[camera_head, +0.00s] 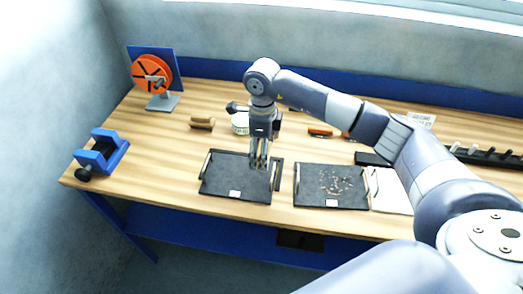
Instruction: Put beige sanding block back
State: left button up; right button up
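A small tan block (202,122), which looks like the beige sanding block, lies on the wooden workbench left of the arm; its exact kind is too small to tell. My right gripper (262,163) points down over the right part of the left black tray (225,186). Its fingers look close together, but whether they are shut or hold anything is unclear. The tray has light handles at its sides and a white label at its front, and its visible surface looks empty. My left gripper is not in view.
A blue vise (102,153) and an orange reel (150,72) stand left. A white round container (240,122) is behind my gripper. A dark rack (372,158) lies right.

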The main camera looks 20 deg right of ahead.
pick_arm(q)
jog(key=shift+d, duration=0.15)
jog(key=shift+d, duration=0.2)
